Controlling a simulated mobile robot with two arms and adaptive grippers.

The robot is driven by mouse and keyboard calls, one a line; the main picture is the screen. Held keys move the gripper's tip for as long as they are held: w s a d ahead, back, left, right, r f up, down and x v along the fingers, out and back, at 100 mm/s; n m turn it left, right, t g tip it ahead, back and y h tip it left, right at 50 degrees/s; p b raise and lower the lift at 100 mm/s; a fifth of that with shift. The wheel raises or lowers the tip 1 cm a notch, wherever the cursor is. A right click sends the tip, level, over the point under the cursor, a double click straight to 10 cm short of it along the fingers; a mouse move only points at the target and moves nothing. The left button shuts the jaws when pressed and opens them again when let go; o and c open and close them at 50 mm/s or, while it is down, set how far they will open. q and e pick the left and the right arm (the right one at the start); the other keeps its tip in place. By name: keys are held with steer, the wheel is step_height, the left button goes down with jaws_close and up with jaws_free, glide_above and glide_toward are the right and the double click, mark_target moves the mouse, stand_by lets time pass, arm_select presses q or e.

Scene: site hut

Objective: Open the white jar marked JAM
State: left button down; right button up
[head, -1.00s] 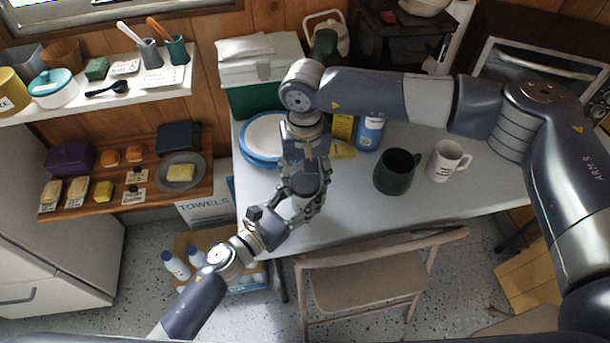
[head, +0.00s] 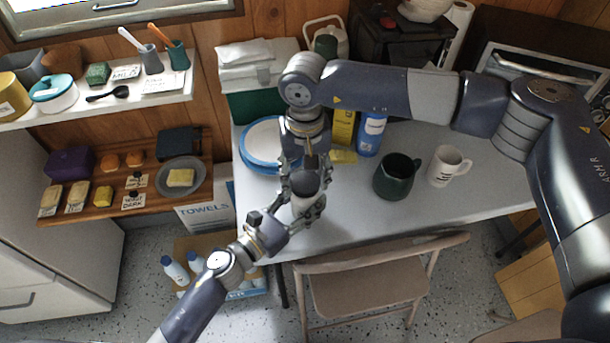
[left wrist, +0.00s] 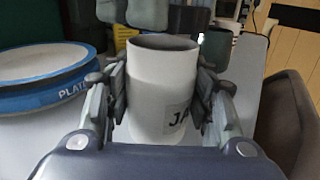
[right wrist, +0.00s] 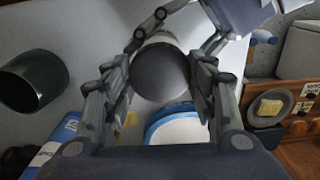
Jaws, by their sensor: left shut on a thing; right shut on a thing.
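The white jar (left wrist: 150,95) stands upright in my left gripper (left wrist: 163,105), which is shut around its sides; part of its label, "JA", shows. Its rim and grey inside show in the left wrist view, with no lid on it. My right gripper (right wrist: 160,85) is shut on a round dark grey lid (right wrist: 160,72). In the head view the lid (head: 306,184) is just above the white jar (head: 308,204), in line with it. The jar's white edge shows behind the lid in the right wrist view. The gap between them is hard to judge.
Blue-rimmed plates (head: 262,140) lie close left of the grippers on the table (head: 465,210). A yellow box (head: 342,128), a blue bottle (head: 370,135), a dark green mug (head: 394,178) and a white mug (head: 446,168) stand to the right. A folding chair (head: 365,292) is in front.

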mark_target(305, 181)
arm_select(q)
steer(key=shift+f, duration=0.1)
arm_select(e)
steer(key=shift+r, duration=2.05)
arm_select(q)
steer(key=c, duration=0.6)
jaws_free()
steer(key=shift+c, duration=0.2)
steer(key=v, duration=1.2)
